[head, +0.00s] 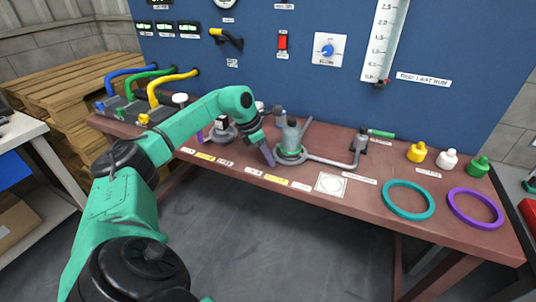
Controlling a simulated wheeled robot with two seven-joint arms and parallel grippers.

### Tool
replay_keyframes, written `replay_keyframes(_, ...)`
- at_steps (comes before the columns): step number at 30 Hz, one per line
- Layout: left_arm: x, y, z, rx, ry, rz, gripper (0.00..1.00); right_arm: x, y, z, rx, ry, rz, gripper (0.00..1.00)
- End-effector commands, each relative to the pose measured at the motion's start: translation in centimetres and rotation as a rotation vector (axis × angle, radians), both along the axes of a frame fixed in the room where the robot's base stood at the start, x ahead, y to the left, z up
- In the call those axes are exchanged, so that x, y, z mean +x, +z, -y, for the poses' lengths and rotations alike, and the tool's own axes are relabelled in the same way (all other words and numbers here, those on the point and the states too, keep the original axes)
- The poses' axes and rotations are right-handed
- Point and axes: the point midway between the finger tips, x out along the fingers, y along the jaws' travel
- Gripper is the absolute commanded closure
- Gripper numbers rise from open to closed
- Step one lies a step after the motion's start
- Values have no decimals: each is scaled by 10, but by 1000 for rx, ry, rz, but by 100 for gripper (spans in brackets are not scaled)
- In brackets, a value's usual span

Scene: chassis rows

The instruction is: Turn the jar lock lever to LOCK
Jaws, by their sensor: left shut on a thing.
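The grey jar (291,135) stands upright on a round grey-green base (290,157) near the middle of the bench. My left arm comes in from the left, and my left gripper (267,154) is low at the left front side of this base. It is shut on the jar lock lever, which the gripper hides almost wholly, so its exact angle cannot be told. Small white and yellow labels (276,180) lie along the bench edge in front, too small to read. My right gripper is out of view.
A second round fixture (220,133) stands left of the jar, partly behind my arm. A grey bent pipe (335,162) runs right from the jar. Teal (408,199) and purple (475,208) rings and several small bottles (447,158) are at the right. A blue panel (440,50) stands behind.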

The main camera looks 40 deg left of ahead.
Motion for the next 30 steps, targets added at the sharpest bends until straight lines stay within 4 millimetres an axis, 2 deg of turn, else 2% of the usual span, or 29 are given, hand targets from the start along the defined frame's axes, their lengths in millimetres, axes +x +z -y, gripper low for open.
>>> replay_keyframes(10, 1, 2, 0, 1, -2, 5, 100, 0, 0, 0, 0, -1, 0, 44)
replay_keyframes(11, 1, 2, 0, 1, -2, 5, 63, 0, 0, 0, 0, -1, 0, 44)
replay_keyframes(12, 1, 1, 0, 1, -2, 5, 47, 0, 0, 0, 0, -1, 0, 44)
replay_keyframes(13, 1, 1, 0, 1, -2, 4, 44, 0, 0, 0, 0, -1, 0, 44)
replay_keyframes(23, 0, 3, -1, 2, -1, 2, 44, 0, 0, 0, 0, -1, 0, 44)
replay_keyframes(26, -4, 15, -4, 3, 0, 4, 44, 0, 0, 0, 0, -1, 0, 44)
replay_keyframes(30, -16, 49, -11, 3, -1, 6, 44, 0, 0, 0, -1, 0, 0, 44)
